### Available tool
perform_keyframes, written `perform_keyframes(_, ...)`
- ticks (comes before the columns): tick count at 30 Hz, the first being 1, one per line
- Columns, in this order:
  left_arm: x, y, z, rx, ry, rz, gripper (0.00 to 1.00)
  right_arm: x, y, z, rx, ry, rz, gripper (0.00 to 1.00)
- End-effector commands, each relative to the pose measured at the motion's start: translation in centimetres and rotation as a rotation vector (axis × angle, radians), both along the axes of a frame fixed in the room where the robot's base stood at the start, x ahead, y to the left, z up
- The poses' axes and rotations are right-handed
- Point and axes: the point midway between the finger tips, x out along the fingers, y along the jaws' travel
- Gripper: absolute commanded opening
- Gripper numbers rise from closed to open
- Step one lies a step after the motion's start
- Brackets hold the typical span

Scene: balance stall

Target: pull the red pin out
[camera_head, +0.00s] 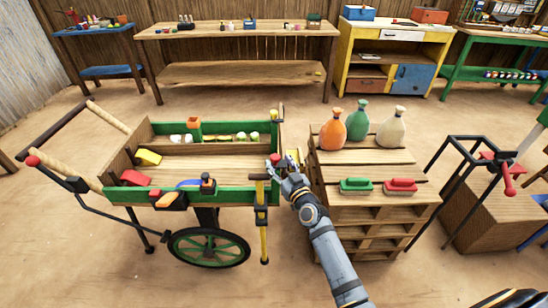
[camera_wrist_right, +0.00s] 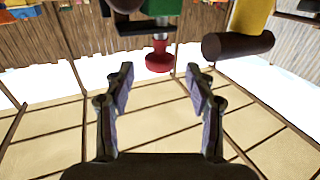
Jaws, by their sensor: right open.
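The red pin (camera_wrist_right: 159,56) has a round red head and shows in the right wrist view, below a green block. In the head view its red head (camera_head: 275,159) is at the right end of the green-sided cart (camera_head: 240,196). My right gripper (camera_head: 281,168) is open beside that end of the cart. In the right wrist view the fingers of my right gripper (camera_wrist_right: 159,72) stand apart, with the pin's head between and just beyond their tips. My left gripper is out of view.
A yellow bar with a dark cross grip (camera_head: 261,205) hangs close to the gripper and shows at upper right in the wrist view (camera_wrist_right: 238,44).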

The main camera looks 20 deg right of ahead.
Motion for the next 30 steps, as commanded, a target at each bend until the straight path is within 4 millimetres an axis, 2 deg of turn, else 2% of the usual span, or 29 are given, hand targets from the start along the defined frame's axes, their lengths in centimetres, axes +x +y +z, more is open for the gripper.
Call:
perform_keyframes(3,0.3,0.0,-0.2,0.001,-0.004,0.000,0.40,2.2,0.3,0.0,0.002,-0.001,0.000,0.56)
perform_keyframes(6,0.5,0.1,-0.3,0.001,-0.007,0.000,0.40,3.3,0.4,-0.1,0.000,0.000,0.000,0.56)
perform_keyframes(10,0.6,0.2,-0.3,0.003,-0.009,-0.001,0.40,4.0,0.5,-0.1,0.001,0.001,0.000,0.56)
perform_keyframes(17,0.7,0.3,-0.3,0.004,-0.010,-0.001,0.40,4.0,0.5,-0.1,0.000,0.001,0.000,0.56)
perform_keyframes(27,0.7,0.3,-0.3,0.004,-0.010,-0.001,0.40,4.0,0.5,-0.1,0.000,0.001,0.000,0.09)
perform_keyframes(30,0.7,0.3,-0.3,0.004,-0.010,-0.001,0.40,4.0,0.4,-0.1,0.000,0.001,0.000,0.00)
